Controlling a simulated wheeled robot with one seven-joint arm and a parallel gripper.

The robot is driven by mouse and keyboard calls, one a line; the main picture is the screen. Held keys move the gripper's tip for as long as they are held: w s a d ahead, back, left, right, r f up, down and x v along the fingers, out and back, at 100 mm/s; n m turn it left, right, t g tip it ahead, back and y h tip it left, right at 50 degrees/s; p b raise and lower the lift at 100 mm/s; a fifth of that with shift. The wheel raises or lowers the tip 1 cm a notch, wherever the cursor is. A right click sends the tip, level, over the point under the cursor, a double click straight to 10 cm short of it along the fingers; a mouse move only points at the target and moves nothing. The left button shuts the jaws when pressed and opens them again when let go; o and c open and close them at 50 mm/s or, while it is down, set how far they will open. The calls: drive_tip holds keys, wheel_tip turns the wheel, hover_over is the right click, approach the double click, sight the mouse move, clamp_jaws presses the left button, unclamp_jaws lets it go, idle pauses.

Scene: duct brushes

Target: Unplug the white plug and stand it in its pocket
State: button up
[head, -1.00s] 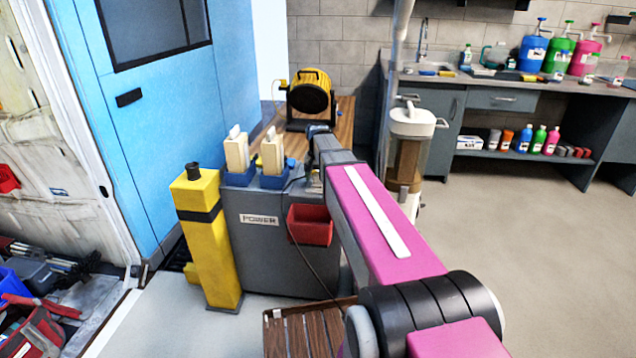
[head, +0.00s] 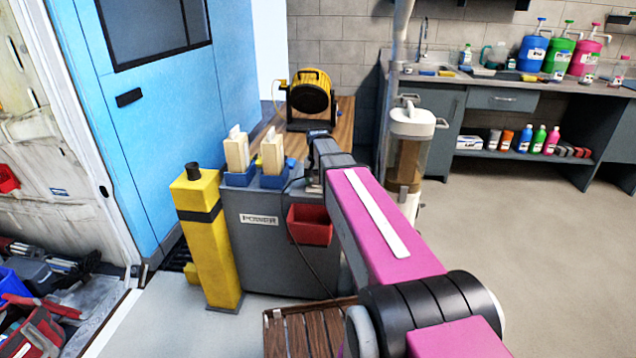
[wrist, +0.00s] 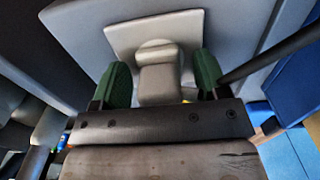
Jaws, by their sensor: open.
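The white plug (wrist: 158,82) shows in the wrist view as a pale block standing out from a light square plate (wrist: 122,38). My gripper (wrist: 163,74) is open, with one green fingertip on each side of the plug. The plug lies between the fingers, and small gaps seem to remain beside it. In the head view my arm hides the plug and fingers, by the right side of the grey POWER cabinet (head: 262,255). I cannot tell which holder is the plug's pocket.
Two blue holders (head: 238,180) with cream blocks stand on the cabinet. A red bin (head: 310,226) hangs on its front. A dark cable (head: 318,276) hangs down there. A yellow post (head: 205,240) stands left. A dark rod-like strip (wrist: 275,55) passes close to the right finger.

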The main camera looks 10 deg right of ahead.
idle(0.3)
drive_tip(key=c, duration=1.2)
drive_tip(key=shift+r, duration=0.25)
drive_tip(key=shift+r, duration=2.8)
drive_tip(key=shift+r, duration=1.45)
